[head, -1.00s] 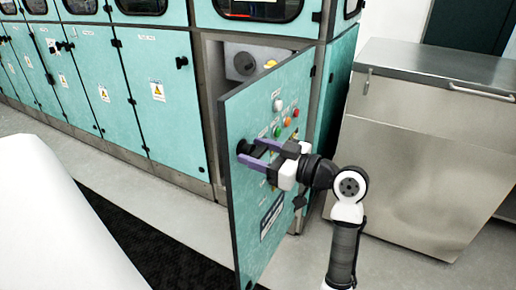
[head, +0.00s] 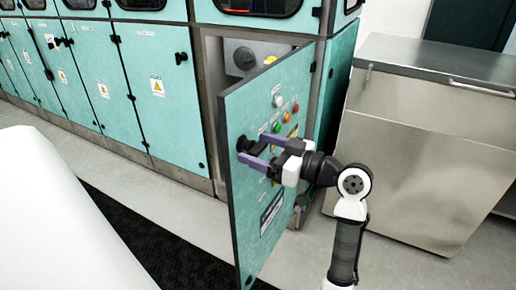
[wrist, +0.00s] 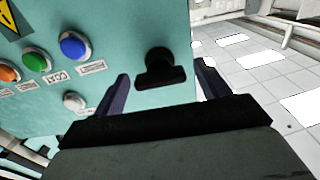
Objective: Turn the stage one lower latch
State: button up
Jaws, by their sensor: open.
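A teal cabinet door (head: 240,220) stands swung open toward me, with its panel of buttons facing my arm. A black latch knob (wrist: 160,68) sits near the door's free edge; it also shows in the head view (head: 243,144). My gripper (head: 250,153) is open. In the wrist view its purple fingers (wrist: 160,88) stand on either side of the latch, one over the door face and one beyond the door edge. I cannot tell whether either finger touches the latch. Which stage this latch belongs to is not readable.
Behind the open door is a grey compartment (head: 250,58) with a yellow part. Shut teal cabinet doors (head: 155,90) run to the left. A steel cabinet (head: 420,140) stands at the right. A white rounded surface (head: 50,220) fills the lower left. Open floor lies between.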

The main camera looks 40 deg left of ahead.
jog(key=b+v, duration=0.1)
jog(key=v, duration=1.2)
jog(key=shift+b, duration=0.35)
